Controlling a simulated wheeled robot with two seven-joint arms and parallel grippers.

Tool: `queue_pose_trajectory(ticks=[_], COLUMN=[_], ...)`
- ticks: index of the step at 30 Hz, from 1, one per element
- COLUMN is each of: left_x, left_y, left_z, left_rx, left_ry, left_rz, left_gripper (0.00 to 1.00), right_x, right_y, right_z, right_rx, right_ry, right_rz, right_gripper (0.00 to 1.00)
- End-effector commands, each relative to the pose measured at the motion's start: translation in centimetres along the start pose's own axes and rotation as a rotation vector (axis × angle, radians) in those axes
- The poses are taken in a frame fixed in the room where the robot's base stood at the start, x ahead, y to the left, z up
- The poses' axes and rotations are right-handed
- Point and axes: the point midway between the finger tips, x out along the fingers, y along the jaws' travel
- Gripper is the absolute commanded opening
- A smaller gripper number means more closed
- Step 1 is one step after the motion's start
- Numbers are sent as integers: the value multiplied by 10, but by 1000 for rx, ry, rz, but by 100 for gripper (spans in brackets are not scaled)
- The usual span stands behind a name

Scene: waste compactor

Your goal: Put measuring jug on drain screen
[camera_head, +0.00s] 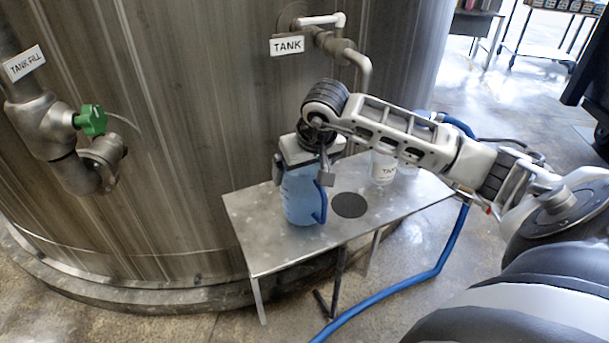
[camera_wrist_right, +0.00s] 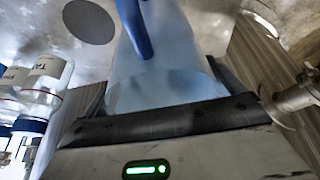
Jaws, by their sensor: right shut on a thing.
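The measuring jug (camera_head: 301,203) is a translucent blue vessel with a darker blue handle. It is upright over the left part of the metal table, and I cannot tell whether its base touches the top. My right gripper (camera_head: 302,165) is shut on the jug from above, one finger on each side. The jug also fills the middle of the right wrist view (camera_wrist_right: 165,75), between the fingers. The drain screen (camera_head: 348,205) is a dark round disc on the table, just right of the jug and bare. It also shows in the right wrist view (camera_wrist_right: 89,21). My left gripper is out of view.
The small metal table (camera_head: 262,245) stands against the large steel tank (camera_head: 190,120). Labelled sample bottles (camera_head: 383,170) stand behind the screen to the right. A tank outlet pipe (camera_head: 362,65) hangs above the table. A blue hose (camera_head: 400,293) runs down to the floor.

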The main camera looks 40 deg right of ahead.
Motion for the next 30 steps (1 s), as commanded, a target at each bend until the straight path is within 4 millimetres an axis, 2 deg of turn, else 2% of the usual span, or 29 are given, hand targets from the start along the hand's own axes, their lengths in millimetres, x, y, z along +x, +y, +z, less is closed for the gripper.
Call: queue_pose_trajectory(ticks=[4,16,17,18,25,30], left_x=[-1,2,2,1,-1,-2], left_y=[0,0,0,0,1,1], left_z=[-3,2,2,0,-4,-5], left_rx=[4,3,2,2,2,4], left_ry=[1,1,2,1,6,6], left_rz=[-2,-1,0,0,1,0], left_gripper=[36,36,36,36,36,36], right_x=[17,23,23,22,20,3], right_y=[-1,-1,-1,-1,-1,0], right_z=[8,10,11,10,10,7], right_rx=[0,-1,-1,0,0,-2], right_ry=[-4,0,-1,-1,-1,5], right_rz=[-2,0,-1,-1,-1,0], right_gripper=[57,57,97,100,100,100])
